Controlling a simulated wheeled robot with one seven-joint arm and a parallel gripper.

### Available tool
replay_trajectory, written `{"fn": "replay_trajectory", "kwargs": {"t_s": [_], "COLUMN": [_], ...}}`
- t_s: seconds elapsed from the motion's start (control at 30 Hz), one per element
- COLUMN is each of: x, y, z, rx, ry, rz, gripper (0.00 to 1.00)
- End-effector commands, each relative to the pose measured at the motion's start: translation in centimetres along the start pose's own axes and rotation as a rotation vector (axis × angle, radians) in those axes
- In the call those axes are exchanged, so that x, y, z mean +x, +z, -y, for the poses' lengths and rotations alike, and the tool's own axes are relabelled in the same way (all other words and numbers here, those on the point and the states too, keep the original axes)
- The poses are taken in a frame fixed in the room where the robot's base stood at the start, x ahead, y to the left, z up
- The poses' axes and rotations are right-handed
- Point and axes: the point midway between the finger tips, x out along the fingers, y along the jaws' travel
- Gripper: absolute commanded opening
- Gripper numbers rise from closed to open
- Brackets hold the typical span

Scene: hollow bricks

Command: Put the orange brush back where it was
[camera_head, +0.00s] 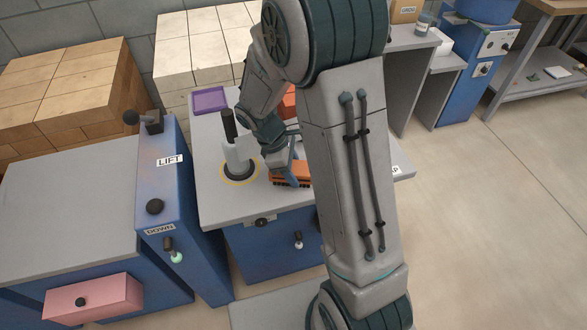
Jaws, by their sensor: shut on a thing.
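My gripper (288,174) reaches down over the grey top of the blue work table (225,210). It is shut on a long orange thing with a darker lower side, which looks like the orange brush (285,179). The brush is at or just above the tabletop, to the right of a grey post with a black handle (238,155). My arm hides its right end, and I cannot tell whether it touches the table. Another orange thing (289,102) shows behind my wrist, mostly hidden.
A purple tray (210,100) lies at the table's back left. A yellow ring surrounds the post's round base (238,172). A blue lift console (165,180) with levers stands left, before stacked tan blocks (75,85). The table's front left is clear.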

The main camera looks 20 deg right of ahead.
Motion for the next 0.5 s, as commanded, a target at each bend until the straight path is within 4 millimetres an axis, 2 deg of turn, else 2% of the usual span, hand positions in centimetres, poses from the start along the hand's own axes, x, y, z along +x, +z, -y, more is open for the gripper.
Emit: {"fn": "replay_trajectory", "kwargs": {"t_s": [0.33,0.37,0.4,0.43,0.5], "x": [0.39,0.32,0.27,0.27,0.27], "y": [-0.16,-0.14,-0.12,-0.12,-0.12], "z": [-0.02,-0.02,-0.02,-0.02,-0.02], "rx": [0.000,0.000,0.000,0.000,0.000], "ry": [0.001,0.001,0.001,0.001,0.001], "rz": [0.000,0.000,0.000,0.000,0.000], "gripper": [0.28,0.54,0.66,0.71,0.71]}}
